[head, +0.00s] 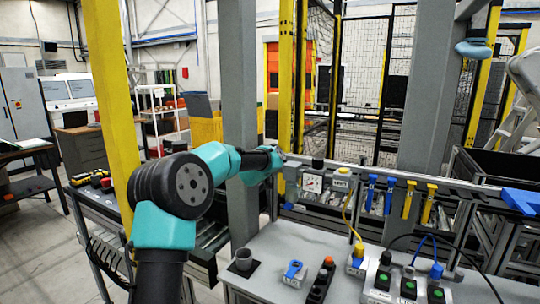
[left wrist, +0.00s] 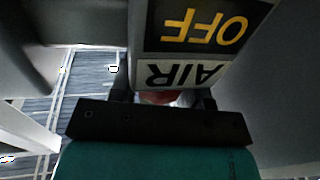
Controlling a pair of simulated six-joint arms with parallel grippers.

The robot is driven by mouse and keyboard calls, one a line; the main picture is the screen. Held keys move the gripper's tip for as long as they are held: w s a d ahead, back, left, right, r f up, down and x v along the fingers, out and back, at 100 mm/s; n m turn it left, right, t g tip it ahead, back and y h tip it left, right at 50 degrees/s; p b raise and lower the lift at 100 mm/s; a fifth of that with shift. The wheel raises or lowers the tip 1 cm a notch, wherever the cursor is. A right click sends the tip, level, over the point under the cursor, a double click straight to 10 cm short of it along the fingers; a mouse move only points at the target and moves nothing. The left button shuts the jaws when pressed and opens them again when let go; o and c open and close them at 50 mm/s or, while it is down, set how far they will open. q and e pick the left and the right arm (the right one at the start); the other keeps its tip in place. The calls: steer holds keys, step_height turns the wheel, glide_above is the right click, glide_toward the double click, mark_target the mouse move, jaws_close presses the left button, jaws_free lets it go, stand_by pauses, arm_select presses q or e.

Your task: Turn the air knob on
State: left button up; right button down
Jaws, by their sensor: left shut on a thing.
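My left arm reaches across to the rail, and its gripper (head: 277,160) is at the grey housing beside the round pressure gauge (head: 312,183). In the left wrist view my gripper (left wrist: 165,98) is shut on a small reddish knob (left wrist: 158,97), mostly hidden between the fingers and behind the gripper body. Just above the knob in that view is a black and white label (left wrist: 195,40) reading "AIR" and "OFF", seen upside down. In the head view the knob is hidden by the gripper. My right gripper is not in view.
A grey post (head: 238,110) stands close behind my left arm, and a yellow post (head: 112,90) is left of it. Blue and yellow clips (head: 408,198) hang on the rail.

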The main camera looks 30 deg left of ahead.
arm_select(q)
steer(key=shift+a+r+n+g+y, duration=0.1)
steer(key=shift+n+g+y, duration=0.2)
steer(key=shift+n+y, duration=0.45)
steer(key=shift+a+r+n+g+y, duration=0.1)
steer(key=shift+n+g+y, duration=0.3)
steer(key=shift+y, duration=0.55)
steer(key=o, duration=0.9)
steer(key=shift+d+f, duration=0.15)
steer(key=shift+o, duration=0.2)
steer(key=shift+s, duration=0.1)
steer(key=v, duration=1.7)
steer(key=shift+s, duration=0.15)
steer(key=shift+f, duration=0.15)
